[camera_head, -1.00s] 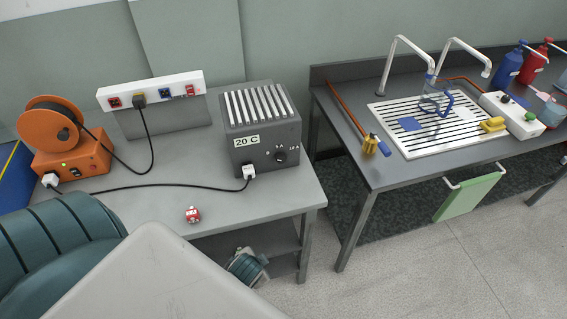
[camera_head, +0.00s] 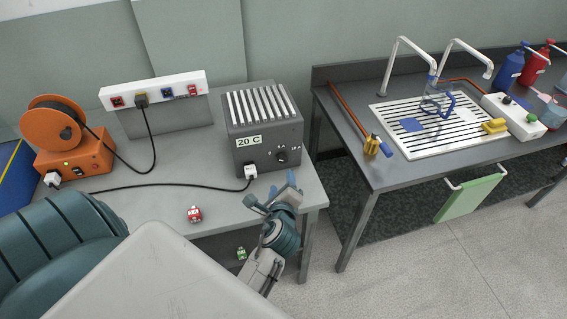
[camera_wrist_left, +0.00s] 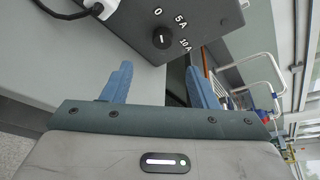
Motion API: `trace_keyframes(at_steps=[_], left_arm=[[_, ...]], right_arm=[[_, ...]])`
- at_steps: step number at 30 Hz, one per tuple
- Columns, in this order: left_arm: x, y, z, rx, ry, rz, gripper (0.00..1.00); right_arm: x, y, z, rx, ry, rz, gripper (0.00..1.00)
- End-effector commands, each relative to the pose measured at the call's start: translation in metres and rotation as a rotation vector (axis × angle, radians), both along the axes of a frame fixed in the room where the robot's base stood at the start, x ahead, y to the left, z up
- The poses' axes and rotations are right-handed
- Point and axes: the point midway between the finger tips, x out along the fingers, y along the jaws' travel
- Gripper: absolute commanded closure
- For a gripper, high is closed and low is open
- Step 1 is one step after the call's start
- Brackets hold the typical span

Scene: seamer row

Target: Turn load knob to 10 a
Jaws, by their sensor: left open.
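The load knob (camera_head: 281,158) is a black round knob on the front of the dark grey box (camera_head: 256,138) marked 20 C. In the left wrist view the knob (camera_wrist_left: 163,38) has a short white mark, with 0, 5 A and 10 A printed around it. The mark seems to lie on the line toward 0, but which end points is hard to tell. My left gripper (camera_head: 282,184) is open and empty, in front of and below the knob. In the left wrist view its blue fingers (camera_wrist_left: 159,75) are apart, short of the knob. My right gripper is not in view.
A white plug (camera_head: 250,171) with a black cable sits in the box's front, left of the knob. An orange reel unit (camera_head: 72,150) and a small red object (camera_head: 194,214) are on the grey bench (camera_head: 150,205). A sink bench (camera_head: 370,170) stands to the right.

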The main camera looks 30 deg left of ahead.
Motion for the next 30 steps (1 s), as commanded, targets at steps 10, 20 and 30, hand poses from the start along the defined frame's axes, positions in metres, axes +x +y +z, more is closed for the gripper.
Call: trace_keyframes(at_steps=[10,20,30], left_arm=[[0.042,0.023,-0.008,0.04,0.008,-0.017,0.47],[0.082,0.051,-0.024,0.035,0.009,-0.014,0.47],[0.089,0.055,-0.028,0.032,0.007,-0.014,0.47]], right_arm=[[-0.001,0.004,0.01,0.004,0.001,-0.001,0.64],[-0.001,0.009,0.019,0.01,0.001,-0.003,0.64],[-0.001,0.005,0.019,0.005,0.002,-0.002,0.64]])
